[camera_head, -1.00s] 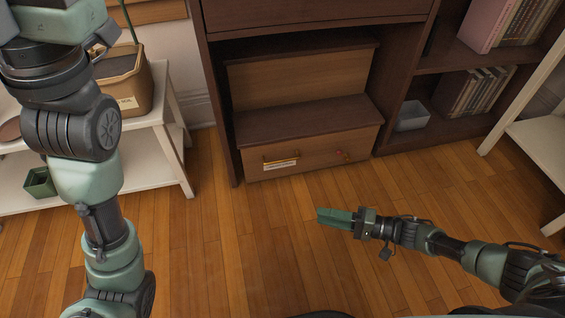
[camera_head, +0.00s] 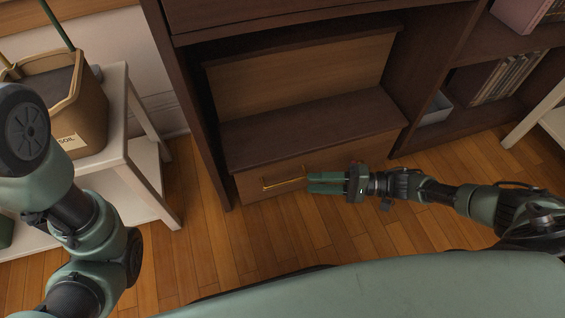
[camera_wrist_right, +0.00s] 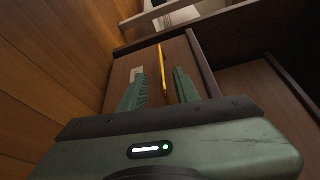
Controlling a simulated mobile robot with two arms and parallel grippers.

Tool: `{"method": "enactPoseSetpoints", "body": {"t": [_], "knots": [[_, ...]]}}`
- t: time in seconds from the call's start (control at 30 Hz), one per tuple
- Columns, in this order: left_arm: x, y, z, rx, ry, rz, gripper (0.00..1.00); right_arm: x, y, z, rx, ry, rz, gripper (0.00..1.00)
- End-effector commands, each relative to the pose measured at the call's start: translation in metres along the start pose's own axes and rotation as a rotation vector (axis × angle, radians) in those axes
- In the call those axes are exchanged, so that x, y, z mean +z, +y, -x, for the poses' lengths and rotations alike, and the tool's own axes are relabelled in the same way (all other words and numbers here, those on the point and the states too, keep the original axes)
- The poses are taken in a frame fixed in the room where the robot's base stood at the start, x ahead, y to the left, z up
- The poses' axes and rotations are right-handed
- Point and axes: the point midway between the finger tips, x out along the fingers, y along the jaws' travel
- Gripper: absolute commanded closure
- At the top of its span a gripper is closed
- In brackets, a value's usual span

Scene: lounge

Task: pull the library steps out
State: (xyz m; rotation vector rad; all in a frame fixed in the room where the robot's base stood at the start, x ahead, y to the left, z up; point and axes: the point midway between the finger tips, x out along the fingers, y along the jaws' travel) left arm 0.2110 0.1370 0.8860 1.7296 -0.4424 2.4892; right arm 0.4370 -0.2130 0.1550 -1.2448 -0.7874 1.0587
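The library steps (camera_head: 300,127), with dark treads and lighter wood fronts, stand in a recess of the dark bookcase. A brass bar handle (camera_head: 284,184) is on their lower front. My right gripper (camera_head: 310,182) is at this front, its fingertips by the handle's right end. In the right wrist view, its two green fingers (camera_wrist_right: 160,84) are apart. The brass handle (camera_wrist_right: 162,72) shows in the gap between them, with space on either side; I cannot tell how deep it sits. My left arm shows at the left, but its gripper is out of view.
A white side table (camera_head: 118,152) with a soil box (camera_head: 88,122) stands left of the recess. Bookcase shelves with books and a pale bin (camera_head: 437,108) are at the right. A white table (camera_head: 545,118) edges in at far right. Wooden floor (camera_head: 262,238) before the steps is clear.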

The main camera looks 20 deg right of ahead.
Motion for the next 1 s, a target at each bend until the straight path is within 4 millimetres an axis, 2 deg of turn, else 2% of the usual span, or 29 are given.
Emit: {"method": "enactPoseSetpoints", "body": {"t": [0.17, 0.6, 0.73, 0.97, 1.0], "knots": [[-0.002, 0.001, 0.004, 0.000, 0.002, 0.000, 0.64, 0.001, 0.001, -0.007, -0.002, -0.003, 0.000, 0.68], [-0.011, 0.006, 0.031, 0.000, 0.001, 0.000, 0.64, 0.000, 0.002, -0.070, -0.002, -0.003, 0.000, 0.68], [-0.012, 0.007, 0.033, 0.000, 0.001, 0.000, 0.64, 0.000, 0.001, -0.077, -0.001, -0.001, 0.000, 0.68], [-0.012, 0.007, 0.032, 0.001, 0.002, 0.000, 0.64, 0.000, 0.000, -0.078, -0.001, -0.001, 0.000, 0.68], [-0.012, 0.007, 0.032, 0.001, 0.002, 0.000, 0.64, 0.000, 0.000, -0.078, -0.001, 0.000, 0.000, 0.71]]}}
